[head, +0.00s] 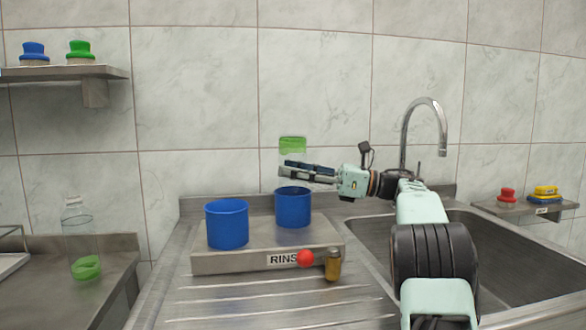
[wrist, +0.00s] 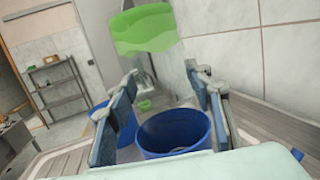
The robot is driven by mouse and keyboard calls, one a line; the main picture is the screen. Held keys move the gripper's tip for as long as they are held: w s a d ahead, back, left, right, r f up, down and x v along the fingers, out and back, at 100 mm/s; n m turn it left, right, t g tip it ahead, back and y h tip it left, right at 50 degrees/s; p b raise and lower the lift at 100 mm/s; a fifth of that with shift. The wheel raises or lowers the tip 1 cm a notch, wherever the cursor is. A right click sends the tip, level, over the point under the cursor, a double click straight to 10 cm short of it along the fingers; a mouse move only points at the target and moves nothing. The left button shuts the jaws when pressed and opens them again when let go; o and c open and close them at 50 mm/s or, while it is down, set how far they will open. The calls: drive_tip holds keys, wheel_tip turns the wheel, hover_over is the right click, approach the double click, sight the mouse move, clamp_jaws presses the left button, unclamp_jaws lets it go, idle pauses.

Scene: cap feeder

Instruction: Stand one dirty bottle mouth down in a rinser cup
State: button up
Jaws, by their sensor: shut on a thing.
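My gripper (head: 290,170) is shut on a clear bottle with a green patch (head: 292,144) at its upper end. The bottle is upside down, nearly upright, above the right blue cup (head: 293,207). The green patch (wrist: 145,30) is also at the top of the wrist view, and the clear body between my fingers is hard to see. I cannot tell whether the mouth is inside the cup rim. The left blue cup (head: 227,224) looks empty of any bottle. Another clear bottle (head: 85,267), green at the bottom, stands upright on the left counter.
The cups stand on a grey rinser block (head: 230,262) with a partly hidden label. A red ball (head: 305,258) and an amber cylinder (head: 333,265) are at its front right. A sink with a tap (head: 441,130) lies right. Coloured caps sit on shelves (head: 110,72) at both sides.

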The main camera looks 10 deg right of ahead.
drive_tip(key=shift+f, duration=0.35)
drive_tip(key=o, duration=1)
